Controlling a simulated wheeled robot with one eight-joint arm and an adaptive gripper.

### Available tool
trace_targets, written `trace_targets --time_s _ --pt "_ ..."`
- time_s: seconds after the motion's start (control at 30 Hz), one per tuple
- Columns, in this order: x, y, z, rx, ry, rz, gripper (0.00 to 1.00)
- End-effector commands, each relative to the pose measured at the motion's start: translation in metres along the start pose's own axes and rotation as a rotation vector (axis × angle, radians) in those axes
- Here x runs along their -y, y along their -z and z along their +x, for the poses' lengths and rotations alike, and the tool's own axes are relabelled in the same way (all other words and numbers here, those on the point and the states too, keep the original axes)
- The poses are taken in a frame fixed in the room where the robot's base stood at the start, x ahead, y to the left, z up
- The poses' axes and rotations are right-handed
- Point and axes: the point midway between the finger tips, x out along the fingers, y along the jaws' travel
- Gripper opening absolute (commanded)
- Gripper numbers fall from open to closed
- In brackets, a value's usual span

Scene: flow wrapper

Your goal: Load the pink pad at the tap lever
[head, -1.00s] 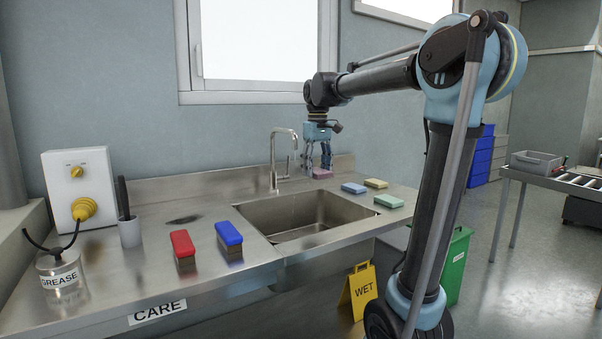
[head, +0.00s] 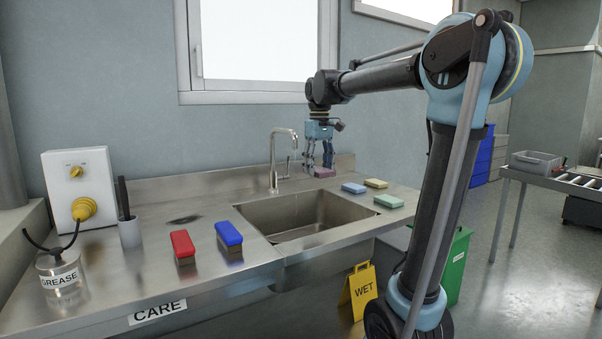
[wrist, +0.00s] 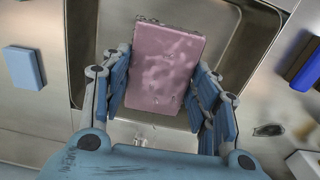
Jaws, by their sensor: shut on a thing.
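The pink pad (head: 325,172) is between the fingers of my gripper (head: 319,162), which is shut on it. In the wrist view the pad (wrist: 165,68) has pale, wet-looking blotches, with a finger along each side. The gripper points down and holds the pad just right of the metal tap (head: 273,160), near the back rim of the sink (head: 255,215). A thin upright part, perhaps the tap lever (head: 290,165), stands beside the tap; its details are too small to tell.
Blue (head: 354,188), yellow (head: 376,183) and green (head: 389,201) pads lie right of the sink. A yellow WET sign (head: 358,290) stands in front below.

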Motion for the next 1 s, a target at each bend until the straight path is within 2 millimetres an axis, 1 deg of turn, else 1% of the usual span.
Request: trace_targets --time_s 0.6,0.73,1.0 --pt "-0.007 -0.038 -0.031 0.0 0.0 0.001 0.35" --pt "-0.008 -0.041 -0.034 0.0 0.0 0.0 0.35" --pt "-0.008 -0.041 -0.034 0.0 0.0 -0.001 0.35"
